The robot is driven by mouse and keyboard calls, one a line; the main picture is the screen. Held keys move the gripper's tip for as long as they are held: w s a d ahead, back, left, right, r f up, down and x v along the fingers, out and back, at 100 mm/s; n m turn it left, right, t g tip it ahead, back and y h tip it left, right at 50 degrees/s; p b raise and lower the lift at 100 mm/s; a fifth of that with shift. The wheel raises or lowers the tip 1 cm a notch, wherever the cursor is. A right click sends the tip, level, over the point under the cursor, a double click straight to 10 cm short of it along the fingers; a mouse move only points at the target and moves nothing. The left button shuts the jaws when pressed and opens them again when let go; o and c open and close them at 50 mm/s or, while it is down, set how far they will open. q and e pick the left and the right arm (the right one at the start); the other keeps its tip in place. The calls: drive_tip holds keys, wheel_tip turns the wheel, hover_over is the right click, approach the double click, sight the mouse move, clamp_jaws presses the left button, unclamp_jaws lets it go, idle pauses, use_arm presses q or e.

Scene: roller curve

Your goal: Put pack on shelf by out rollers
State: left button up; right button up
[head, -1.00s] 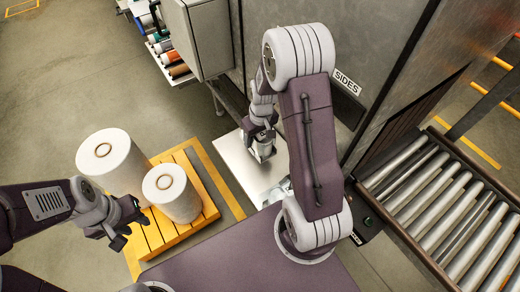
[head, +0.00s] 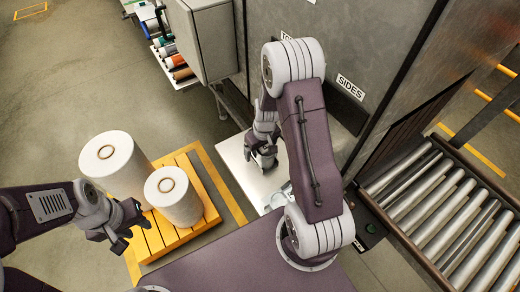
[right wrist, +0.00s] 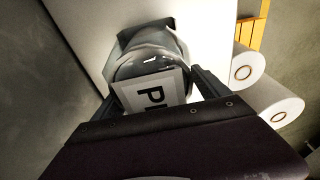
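The pack (right wrist: 150,75) is a clear, shiny bag with a white label showing black letters, lying on a white shelf (right wrist: 210,20). In the head view the pack (head: 278,195) shows as a small glossy patch on the shelf (head: 236,160), partly hidden by my right arm. My right gripper (head: 265,160) is low over the shelf, beyond the pack. In the right wrist view its fingers (right wrist: 157,95) are spread apart, with the pack showing between and beyond them; I cannot tell whether they touch it. My left gripper (head: 130,222) is open and empty beside the white rolls.
A roller conveyor (head: 430,205) runs at the right. A grey machine wall (head: 330,60) labelled "SIDES" stands behind my right arm. Two white rolls, one tall (head: 115,170) and one short (head: 175,198), stand on a yellow pallet (head: 205,185). A rack of coloured rolls (head: 170,60) is at the back.

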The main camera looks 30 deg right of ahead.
drive_tip(key=shift+r, duration=0.55)
drive_tip(key=r, duration=0.3)
drive_tip(key=s+r, duration=0.1)
drive_tip(key=r, duration=0.7)
drive_tip(key=shift+s+d, duration=0.1)
drive_tip(key=shift+s, duration=0.3)
drive_tip(key=s+a+m, duration=0.1)
drive_tip(key=s+a, duration=0.6)
drive_tip(key=s, duration=0.4)
drive_tip(key=shift+a+f+g, duration=0.3)
drive_tip(key=shift+a+f, duration=0.05)
drive_tip(key=shift+s, duration=0.15)
